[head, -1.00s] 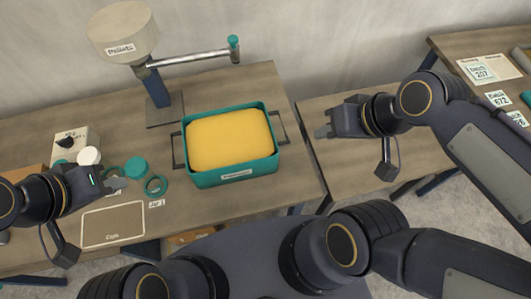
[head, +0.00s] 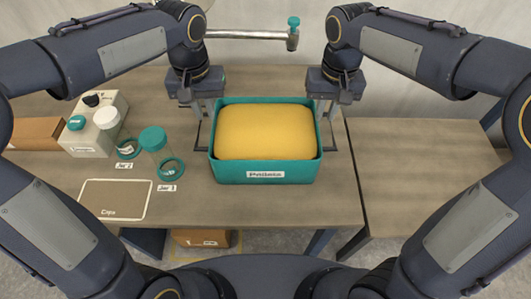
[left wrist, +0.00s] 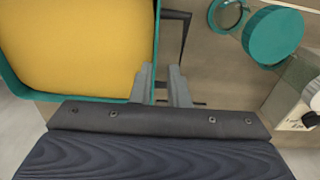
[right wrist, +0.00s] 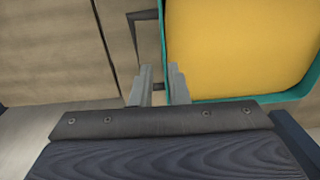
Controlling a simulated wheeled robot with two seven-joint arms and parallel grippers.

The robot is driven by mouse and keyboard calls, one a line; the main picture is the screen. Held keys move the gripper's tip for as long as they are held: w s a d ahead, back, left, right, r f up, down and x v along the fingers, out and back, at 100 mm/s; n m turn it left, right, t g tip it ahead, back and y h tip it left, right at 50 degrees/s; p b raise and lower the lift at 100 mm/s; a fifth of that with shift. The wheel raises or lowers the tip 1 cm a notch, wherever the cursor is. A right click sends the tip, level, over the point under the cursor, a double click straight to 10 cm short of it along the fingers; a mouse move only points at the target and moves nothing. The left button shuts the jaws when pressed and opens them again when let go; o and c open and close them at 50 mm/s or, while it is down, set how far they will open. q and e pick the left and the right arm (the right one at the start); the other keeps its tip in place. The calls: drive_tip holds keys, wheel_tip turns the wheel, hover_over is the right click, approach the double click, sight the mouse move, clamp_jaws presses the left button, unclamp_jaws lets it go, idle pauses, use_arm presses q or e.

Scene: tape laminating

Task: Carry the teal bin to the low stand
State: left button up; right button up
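A dark handle sticks out at each side. My left gripper (head: 203,108) points down at the bin's left handle (left wrist: 185,35). Its fingers (left wrist: 162,85) are apart, beside the bin wall, with part of the handle between them. My right gripper (head: 322,108) is at the right handle (right wrist: 135,16) in the same way, its fingers (right wrist: 161,85) apart. Whether either finger touches a handle is unclear. A wooden surface (head: 430,165) to the right looks like the low stand.
Left of the bin are a clear jar with a teal lid (head: 153,140), teal rings (head: 172,168), a grey box with knobs (head: 95,125) and a caps mat (head: 115,198). A metal dispenser arm (head: 250,34) passes behind the bin. The right-hand surface is bare where visible.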

sight(213, 126)
use_arm(q)
drive_tip(key=shift+w+d+f, duration=0.35)
drive_tip(key=shift+d+f, duration=0.1)
drive_tip(key=shift+f, duration=0.05)
use_arm(e)
drive_tip(key=shift+w+a+f, duration=0.35)
drive_tip(key=shift+a+f, duration=0.05)
drive_tip(key=shift+f, duration=0.05)
